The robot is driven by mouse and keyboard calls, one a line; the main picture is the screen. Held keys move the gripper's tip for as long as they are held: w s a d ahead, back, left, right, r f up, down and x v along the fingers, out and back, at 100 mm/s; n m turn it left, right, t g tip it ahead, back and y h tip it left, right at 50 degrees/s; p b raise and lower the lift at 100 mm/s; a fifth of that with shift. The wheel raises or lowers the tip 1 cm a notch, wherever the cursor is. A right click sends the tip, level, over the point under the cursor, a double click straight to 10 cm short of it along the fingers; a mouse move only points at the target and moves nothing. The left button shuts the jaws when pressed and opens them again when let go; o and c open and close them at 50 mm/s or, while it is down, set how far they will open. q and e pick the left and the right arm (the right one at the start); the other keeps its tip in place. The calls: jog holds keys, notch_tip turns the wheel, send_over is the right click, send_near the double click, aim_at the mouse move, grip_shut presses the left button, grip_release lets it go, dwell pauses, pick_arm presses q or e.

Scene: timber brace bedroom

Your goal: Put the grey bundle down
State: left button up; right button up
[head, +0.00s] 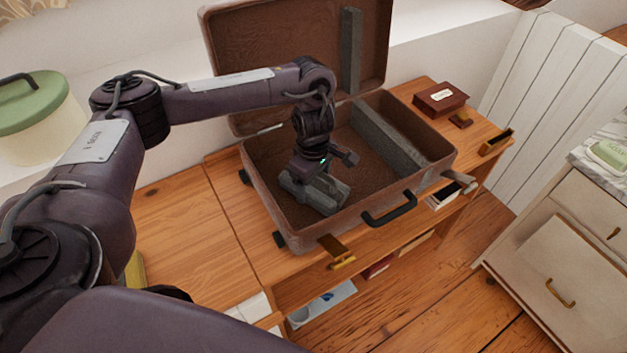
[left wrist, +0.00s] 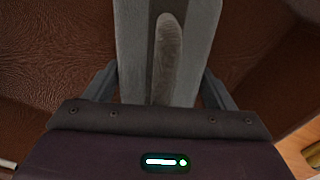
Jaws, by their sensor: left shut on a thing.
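The grey bundle (head: 318,192) is low inside the open brown suitcase (head: 283,222), in its left part. My left gripper (head: 318,180) reaches down into the suitcase and is shut on the bundle. In the left wrist view the bundle (left wrist: 168,50) lies between the two fingers, with a paler rounded strip along its middle. Whether its underside touches the suitcase floor is hidden. My right gripper is not in view.
The suitcase stands on a wooden desk (head: 168,232), lid raised at the back. A grey strip (head: 388,140) lies along the suitcase's right inside. A dark red box (head: 440,97) sits right of it. A cream bin with a green lid (head: 30,100) stands far left.

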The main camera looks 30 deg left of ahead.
pick_arm(q)
jog(key=shift+f, duration=0.2)
jog(key=o, duration=1.1)
jog(key=shift+o, duration=0.2)
jog(key=shift+r, duration=0.1)
jog(key=shift+r+p, duration=0.3)
jog(key=shift+r, duration=0.2)
notch_tip(320, 180, up, 10)
jog(key=p, duration=0.2)
jog(key=shift+r+p, duration=0.2)
jog(key=shift+p, duration=0.2)
jog(key=shift+r, duration=0.45)
